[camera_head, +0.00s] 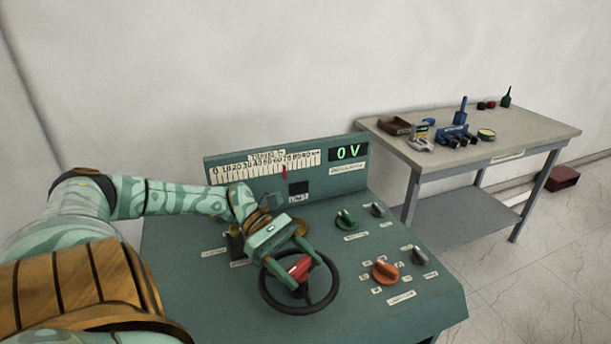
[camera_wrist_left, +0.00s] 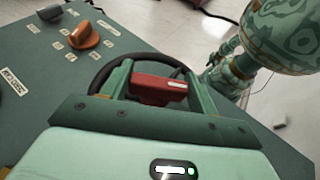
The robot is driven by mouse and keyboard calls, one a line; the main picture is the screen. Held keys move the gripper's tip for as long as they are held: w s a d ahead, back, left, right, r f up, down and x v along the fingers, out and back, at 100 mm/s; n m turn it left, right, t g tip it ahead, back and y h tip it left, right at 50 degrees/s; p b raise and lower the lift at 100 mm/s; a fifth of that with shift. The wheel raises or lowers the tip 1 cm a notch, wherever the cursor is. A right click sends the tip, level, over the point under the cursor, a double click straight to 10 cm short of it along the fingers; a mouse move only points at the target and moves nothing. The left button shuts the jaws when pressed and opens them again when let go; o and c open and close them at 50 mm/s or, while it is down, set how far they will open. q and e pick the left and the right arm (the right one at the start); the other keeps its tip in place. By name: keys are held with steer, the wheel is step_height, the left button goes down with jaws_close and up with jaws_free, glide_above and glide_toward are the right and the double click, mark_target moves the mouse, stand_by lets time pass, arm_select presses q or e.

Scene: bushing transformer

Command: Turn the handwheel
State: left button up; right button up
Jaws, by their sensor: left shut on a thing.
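The handwheel (camera_head: 331,290) is a black ring on the sloped top of the green control desk (camera_head: 195,290), with a red part (camera_head: 300,268) at it. My left gripper (camera_head: 302,277) reaches over the wheel from the upper left and is shut on the red part. In the left wrist view the red part (camera_wrist_left: 158,90) sits between the two green fingers, and the black rim (camera_wrist_left: 100,76) shows around them. The fingers and hand hide part of the wheel.
The desk's back panel has a scale with a red pointer (camera_head: 284,171) and a display (camera_head: 348,152) reading 0 V. A side table (camera_head: 540,132) with tools stands behind right.

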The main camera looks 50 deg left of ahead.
stand_by(0.4)
arm_select(q)
steer(key=o, duration=1.4)
steer(key=shift+d, duration=0.1)
steer(key=shift+p+v, duration=0.45)
steer(key=shift+v, duration=3.3)
